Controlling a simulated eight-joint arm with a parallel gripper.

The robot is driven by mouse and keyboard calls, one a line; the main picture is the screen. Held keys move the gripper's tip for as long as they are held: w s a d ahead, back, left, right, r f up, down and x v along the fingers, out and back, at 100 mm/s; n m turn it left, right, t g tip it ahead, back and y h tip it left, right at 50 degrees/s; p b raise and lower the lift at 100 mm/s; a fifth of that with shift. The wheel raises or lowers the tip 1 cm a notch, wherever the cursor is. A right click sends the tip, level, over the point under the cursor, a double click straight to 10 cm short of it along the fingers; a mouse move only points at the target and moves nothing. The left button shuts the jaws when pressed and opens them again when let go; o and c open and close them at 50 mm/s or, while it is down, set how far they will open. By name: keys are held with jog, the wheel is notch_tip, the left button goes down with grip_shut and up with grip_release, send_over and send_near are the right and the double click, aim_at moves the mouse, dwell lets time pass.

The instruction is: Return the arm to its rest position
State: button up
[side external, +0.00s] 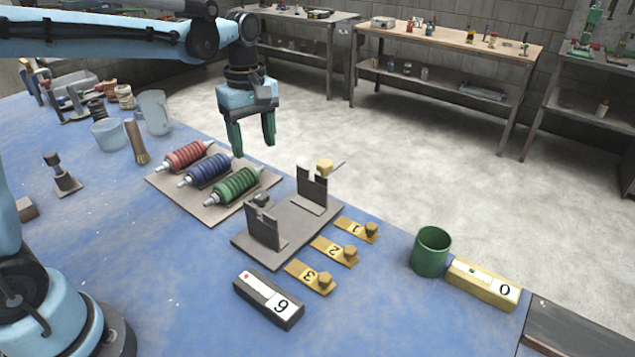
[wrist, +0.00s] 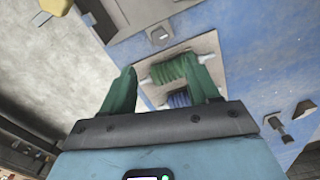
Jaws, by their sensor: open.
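My gripper (side external: 253,148) hangs from the arm above the blue table, with its two green fingers apart and nothing between them. In the side external view it is above and behind the rack board (side external: 163,180). Three rollers lie on that board: a red one (side external: 187,155), a blue one (side external: 211,169) and a green one (side external: 237,185). In the wrist view the fingers (wrist: 160,88) show spread, with the green roller (wrist: 180,70) and the blue roller (wrist: 179,99) beyond them. The red roller is not visible there.
A stand with two dark uprights (side external: 264,228) holds no roller. Tags 1, 2 and 3 (side external: 333,251), a block marked 6 (side external: 268,300), a green cup (side external: 431,252) and a block marked 0 (side external: 483,284) lie right. Containers (side external: 154,112) stand at the back left.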

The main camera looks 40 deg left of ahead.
jog(key=shift+s, duration=0.1)
jog(key=s+d+f+m+t, duration=0.1)
jog(key=s+d+m+t, duration=0.2)
jog(key=s+m+t, duration=0.4)
jog(key=s+m, duration=0.5)
jog(key=m, duration=0.3)
jog(key=shift+f, duration=0.15)
